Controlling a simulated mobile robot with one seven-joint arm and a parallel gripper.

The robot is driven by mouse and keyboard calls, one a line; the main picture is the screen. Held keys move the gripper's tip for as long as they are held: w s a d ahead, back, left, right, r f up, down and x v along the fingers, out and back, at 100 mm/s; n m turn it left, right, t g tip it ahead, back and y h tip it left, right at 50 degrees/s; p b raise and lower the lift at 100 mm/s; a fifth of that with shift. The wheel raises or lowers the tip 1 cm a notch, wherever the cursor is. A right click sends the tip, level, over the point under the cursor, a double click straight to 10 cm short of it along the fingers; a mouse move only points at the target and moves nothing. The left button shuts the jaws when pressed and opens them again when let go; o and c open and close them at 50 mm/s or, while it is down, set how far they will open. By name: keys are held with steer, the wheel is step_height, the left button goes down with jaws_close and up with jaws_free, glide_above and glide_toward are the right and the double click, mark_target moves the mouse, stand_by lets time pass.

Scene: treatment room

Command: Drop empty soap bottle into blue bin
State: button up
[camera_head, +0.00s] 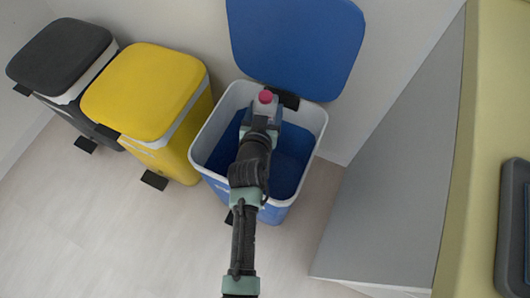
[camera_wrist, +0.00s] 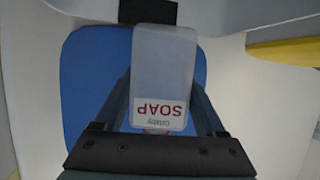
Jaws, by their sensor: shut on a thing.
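The soap bottle (camera_head: 265,106) is held by my gripper (camera_head: 262,122), its red-pink cap facing up in the head view. In the wrist view the clear bottle (camera_wrist: 166,65) has a white and red label reading SOAP, and my gripper (camera_wrist: 170,105) has a finger on each side of it, shut on it. The blue bin (camera_head: 313,124) stands with its blue lid (camera_head: 296,40) raised against the wall. In the head view, the bottle and gripper are over the bin's opening. How high the bottle is above the rim cannot be told.
A yellow bin (camera_head: 145,92) and a dark grey bin (camera_head: 60,57) stand left of the blue bin, lids closed. A grey cabinet side (camera_head: 395,185) and a yellow-green counter (camera_head: 487,110) with a dark tray (camera_head: 510,230) are at right. The floor in front is clear.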

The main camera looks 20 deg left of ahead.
step_height(320, 180, down, 4)
steer(key=shift+r+b, duration=0.25)
steer(key=shift+b, duration=0.95)
steer(key=o, duration=1.3)
steer(key=p+v, duration=0.4)
steer(key=v, duration=0.9)
